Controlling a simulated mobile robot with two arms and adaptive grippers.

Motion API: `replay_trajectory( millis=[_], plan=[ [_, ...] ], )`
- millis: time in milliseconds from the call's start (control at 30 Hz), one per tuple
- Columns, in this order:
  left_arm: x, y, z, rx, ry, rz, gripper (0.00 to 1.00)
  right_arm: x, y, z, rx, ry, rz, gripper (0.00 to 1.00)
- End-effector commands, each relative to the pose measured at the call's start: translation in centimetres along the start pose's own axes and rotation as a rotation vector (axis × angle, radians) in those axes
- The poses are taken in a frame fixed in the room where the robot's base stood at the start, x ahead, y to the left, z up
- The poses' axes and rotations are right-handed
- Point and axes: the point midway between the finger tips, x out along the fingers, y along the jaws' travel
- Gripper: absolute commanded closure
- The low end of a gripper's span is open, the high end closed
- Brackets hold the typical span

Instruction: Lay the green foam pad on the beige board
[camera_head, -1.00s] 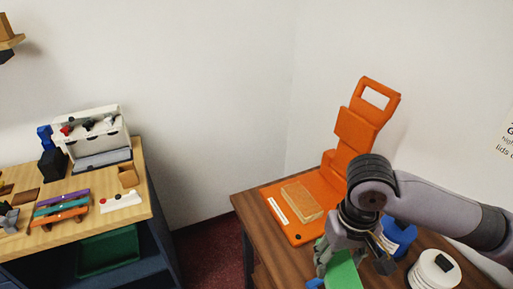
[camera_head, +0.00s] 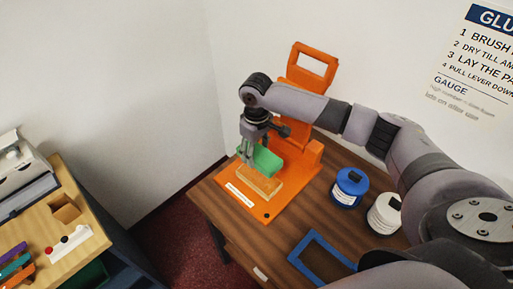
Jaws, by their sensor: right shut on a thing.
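The green foam pad (camera_head: 264,160) is held by my right gripper (camera_head: 254,158), which is shut on it. The pad is tilted and sits just above or at the back edge of the beige board (camera_head: 258,184); I cannot tell if they touch. The beige board lies on the orange base plate (camera_head: 243,203) of an orange press with an upright handle frame (camera_head: 313,64). My right arm reaches in from the right, over the table. My left gripper is not in view.
A blue jar (camera_head: 349,189) and a white jar (camera_head: 386,214) stand on the brown table (camera_head: 300,228) right of the press. A blue rectangular frame (camera_head: 318,258) lies near the front. A wooden counter (camera_head: 62,250) with small items stands at left.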

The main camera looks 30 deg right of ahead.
Motion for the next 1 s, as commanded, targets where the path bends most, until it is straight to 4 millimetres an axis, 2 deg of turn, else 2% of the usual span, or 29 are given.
replay_trajectory(
  millis=[333,700,1000],
  plan=[
    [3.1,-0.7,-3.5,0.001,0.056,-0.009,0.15,2.7,0.0,0.1,0.002,0.0,0.001,0.66],
    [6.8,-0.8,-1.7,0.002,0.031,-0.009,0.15,5.8,0.0,0.1,0.003,0.0,0.001,0.66],
    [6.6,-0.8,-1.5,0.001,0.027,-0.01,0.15,7.4,-0.1,0.1,0.002,-0.001,-0.001,0.66]
  ],
)
